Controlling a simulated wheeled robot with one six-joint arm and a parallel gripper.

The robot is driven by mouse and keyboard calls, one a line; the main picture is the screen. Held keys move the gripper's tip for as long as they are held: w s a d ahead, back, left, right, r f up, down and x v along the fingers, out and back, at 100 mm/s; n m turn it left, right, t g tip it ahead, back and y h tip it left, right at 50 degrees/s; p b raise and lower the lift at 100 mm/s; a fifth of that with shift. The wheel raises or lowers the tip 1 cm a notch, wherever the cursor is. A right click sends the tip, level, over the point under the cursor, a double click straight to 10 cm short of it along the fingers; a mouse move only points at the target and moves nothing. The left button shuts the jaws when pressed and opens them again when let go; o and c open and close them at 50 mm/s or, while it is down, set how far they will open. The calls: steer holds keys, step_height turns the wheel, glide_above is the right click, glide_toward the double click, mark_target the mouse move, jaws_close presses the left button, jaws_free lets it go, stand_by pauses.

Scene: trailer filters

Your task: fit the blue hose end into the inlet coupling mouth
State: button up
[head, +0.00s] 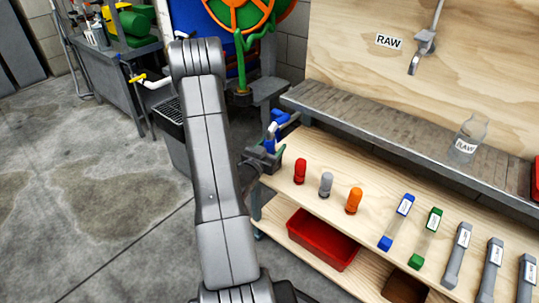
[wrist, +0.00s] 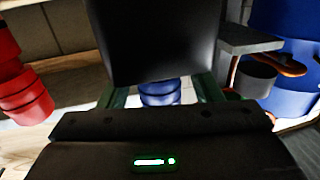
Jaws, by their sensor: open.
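A blue ribbed piece (wrist: 160,92), which looks like the blue hose end, shows in the wrist view between the two green fingers of my gripper (wrist: 161,98). My gripper is open; I cannot tell whether either finger touches the piece. A large dark block hides the piece's upper part. In the head view my gripper (head: 270,155) is at the left end of the wooden bench, just left of the red piece, partly behind my grey arm. A blue shape (head: 278,120) shows just above it. I cannot pick out the inlet coupling mouth with certainty.
Red (head: 300,171), grey (head: 326,184) and orange (head: 353,201) pieces stand in a row on the bench. Several labelled cartridges lie at the right. A clear bottle (head: 468,139) stands on the grey ledge (head: 375,127). A red tray (head: 322,240) is below. The floor at left is clear.

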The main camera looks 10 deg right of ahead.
steer(key=shift+w+d, duration=0.25)
steer(key=shift+w, duration=0.05)
steer(key=shift+c, duration=0.5)
steer(key=c, duration=1)
steer(key=shift+c, duration=0.2)
steer(key=shift+r, duration=0.1)
